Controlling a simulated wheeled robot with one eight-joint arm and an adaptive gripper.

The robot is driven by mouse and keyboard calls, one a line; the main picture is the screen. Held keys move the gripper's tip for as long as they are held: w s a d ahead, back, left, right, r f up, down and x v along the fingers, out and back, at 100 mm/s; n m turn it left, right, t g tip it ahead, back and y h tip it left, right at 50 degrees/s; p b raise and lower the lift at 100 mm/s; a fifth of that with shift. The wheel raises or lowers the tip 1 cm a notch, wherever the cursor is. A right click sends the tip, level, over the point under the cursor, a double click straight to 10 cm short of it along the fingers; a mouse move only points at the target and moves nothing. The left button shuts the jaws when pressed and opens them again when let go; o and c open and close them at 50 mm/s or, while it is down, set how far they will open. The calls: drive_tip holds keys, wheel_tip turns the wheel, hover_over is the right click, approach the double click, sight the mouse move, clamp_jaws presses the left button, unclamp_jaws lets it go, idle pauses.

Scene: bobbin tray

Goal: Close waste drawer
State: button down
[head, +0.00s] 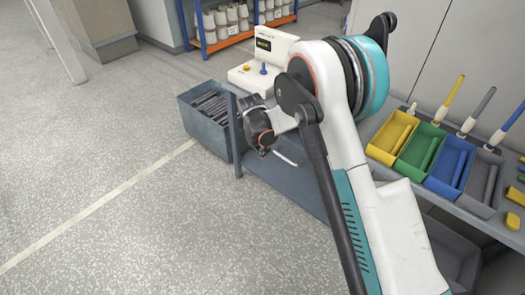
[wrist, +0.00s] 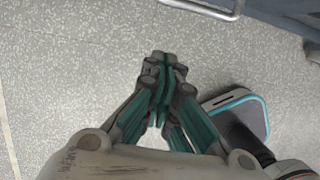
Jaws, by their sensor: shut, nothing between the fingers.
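My gripper (wrist: 163,60) points down over the bare floor in the wrist view, its dark and teal fingers together with nothing between them. A metal bar handle (wrist: 215,12) lies beyond the fingertips at the top of that view, apart from them. It is joined to a blue-grey front (wrist: 285,18), which seems to be the waste drawer and is cut off by the frame. In the head view my arm covers much of this area. How far the drawer stands open cannot be told.
A grey crate of dark bars (head: 186,122) stands left of the bench. A white device (head: 284,42) and yellow, green, blue and grey trays (head: 436,181) line the bench. Shelves with white bobbins (head: 240,43) stand behind. The floor at left is clear.

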drive_tip(key=w+d+f+b, duration=0.3)
drive_tip(key=w+f, duration=0.1)
drive_tip(key=f, duration=0.2)
drive_tip(key=shift+d+f, duration=0.15)
drive_tip(key=shift+w, duration=0.1)
